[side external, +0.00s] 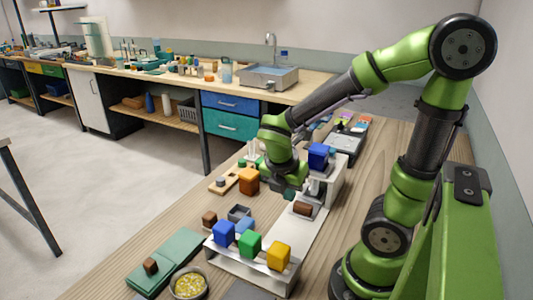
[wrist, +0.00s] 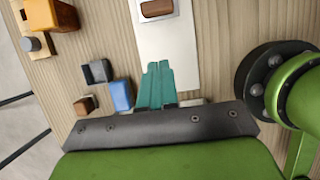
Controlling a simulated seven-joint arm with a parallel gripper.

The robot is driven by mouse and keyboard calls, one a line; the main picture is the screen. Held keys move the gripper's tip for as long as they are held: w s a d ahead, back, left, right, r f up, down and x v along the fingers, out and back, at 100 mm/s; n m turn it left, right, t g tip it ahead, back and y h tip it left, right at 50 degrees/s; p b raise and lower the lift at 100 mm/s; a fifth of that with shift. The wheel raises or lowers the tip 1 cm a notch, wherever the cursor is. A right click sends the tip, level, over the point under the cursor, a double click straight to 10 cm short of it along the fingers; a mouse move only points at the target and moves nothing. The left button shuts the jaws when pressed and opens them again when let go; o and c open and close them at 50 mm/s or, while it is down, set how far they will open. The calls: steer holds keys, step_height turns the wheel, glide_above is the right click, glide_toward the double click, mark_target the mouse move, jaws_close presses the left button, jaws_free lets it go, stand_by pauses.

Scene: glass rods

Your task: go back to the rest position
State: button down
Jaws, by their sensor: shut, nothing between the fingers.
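My gripper (side external: 290,194) hangs low over the middle of the wooden table, beside the white strip. In the wrist view its teal fingers (wrist: 158,74) are together, with nothing between them. The white strip (wrist: 165,45) with a brown block (wrist: 157,8) lies ahead of the fingertips. The brown block (side external: 302,209) also shows in the side view, just right of my gripper. I cannot make out the exact height of the fingertips above the table. No glass rod is clearly visible.
A blue block (side external: 318,155) stands raised behind my gripper. An orange block (side external: 248,181) is to its left. Blue (side external: 223,233), green (side external: 249,244) and yellow (side external: 278,256) blocks stand in front. A green mat (side external: 172,258) and a bowl (side external: 188,284) are at front left.

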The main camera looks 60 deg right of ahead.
steer(key=a+r+m+t+y, duration=0.6)
steer(key=a+r+m, duration=0.4)
steer(key=m, duration=1.2)
steer(key=shift+w+a+r+t, duration=0.25)
steer(key=shift+w+r+t, duration=0.1)
steer(key=shift+r+t, duration=0.35)
